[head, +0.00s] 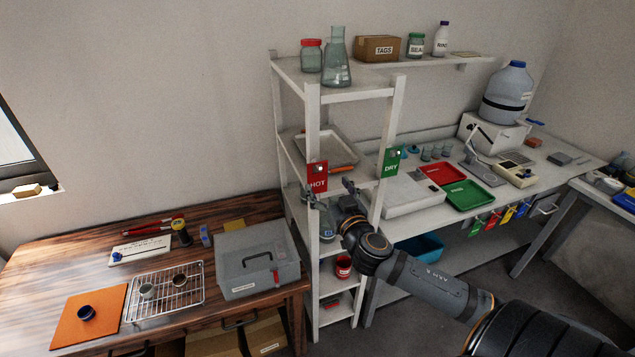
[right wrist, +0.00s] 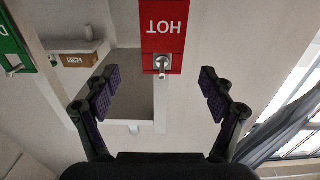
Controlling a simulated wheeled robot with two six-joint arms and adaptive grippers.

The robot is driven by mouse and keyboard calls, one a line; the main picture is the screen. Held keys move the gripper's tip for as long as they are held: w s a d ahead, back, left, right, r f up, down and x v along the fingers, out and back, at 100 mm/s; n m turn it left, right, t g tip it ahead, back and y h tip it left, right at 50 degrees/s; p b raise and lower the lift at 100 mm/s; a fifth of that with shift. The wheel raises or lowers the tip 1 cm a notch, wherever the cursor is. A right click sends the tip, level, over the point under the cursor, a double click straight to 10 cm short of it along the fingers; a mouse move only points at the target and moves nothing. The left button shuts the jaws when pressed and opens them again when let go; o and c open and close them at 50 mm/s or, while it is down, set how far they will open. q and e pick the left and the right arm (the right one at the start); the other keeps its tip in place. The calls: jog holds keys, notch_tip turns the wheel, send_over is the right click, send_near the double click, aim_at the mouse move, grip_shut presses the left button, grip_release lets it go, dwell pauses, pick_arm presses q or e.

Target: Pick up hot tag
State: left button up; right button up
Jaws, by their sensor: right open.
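The red HOT tag (head: 317,177) hangs on the left front post of the white shelf rack. In the right wrist view the HOT tag (right wrist: 163,28) appears upside down at the top centre, with a metal hook or peg (right wrist: 161,64) at its lower edge in that picture. My right gripper (head: 324,196) is just below and in front of the tag in the head view. In the right wrist view its fingers (right wrist: 160,95) are wide apart, with nothing between them, and the tag lies beyond them. My left gripper is not in view.
A green DRY tag (head: 392,161) hangs on the right front post of the rack (head: 398,110). A tray (head: 325,150) sits on a shelf behind. A grey toolbox (head: 257,262) stands on the wooden table at left. Coloured tags (head: 493,218) hang from the bench edge.

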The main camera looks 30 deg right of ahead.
aim_at(319, 174)
jog(key=p+x, duration=0.2)
jog(key=x, duration=0.1)
jog(key=p+x, duration=0.1)
jog(key=x, duration=0.1)
jog(key=shift+w+a+r, duration=0.15)
jog(key=shift+w+r, duration=0.15)
jog(key=shift+r, duration=0.1)
jog(key=shift+w+f, duration=0.1)
jog(key=shift+w, duration=0.1)
jog(key=shift+s, duration=0.15)
jog(key=shift+c, duration=1.2)
jog(key=c, duration=0.6)
